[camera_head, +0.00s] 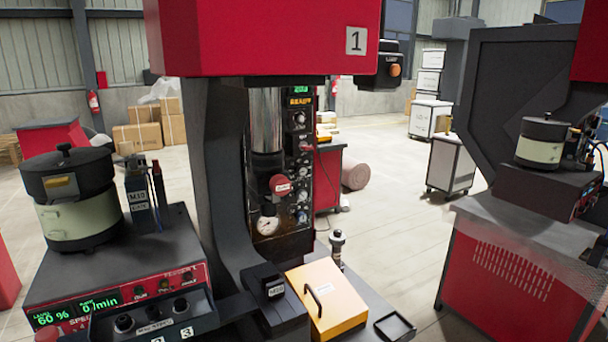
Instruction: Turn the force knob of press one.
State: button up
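Press one (265,38) stands in the middle, with a red head and a plate marked "1". Below the head are a dark frame and a shiny ram cylinder (265,120). Behind the ram is a dark upright control panel (325,190) with small lit green and amber displays (300,95). Several small knobs run down it, among them an upper knob (300,119). A red round part (280,184) and a white gauge (267,225) sit lower. The labels are too small to read, so I cannot tell which is the force knob. My gripper is not in view.
A bowl feeder (75,200) on a control box stands at left. A yellow box with a handle (325,298) and a small dark tray (394,326) lie in front of the press. Another red machine (510,275) stands at right. Open floor (400,225) lies between the machines.

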aim_at(301, 170)
jog(key=u, duration=0.55)
jog(key=k, duration=1.45)
jog(key=z, duration=0.75)
jog(key=i, duration=2.1)
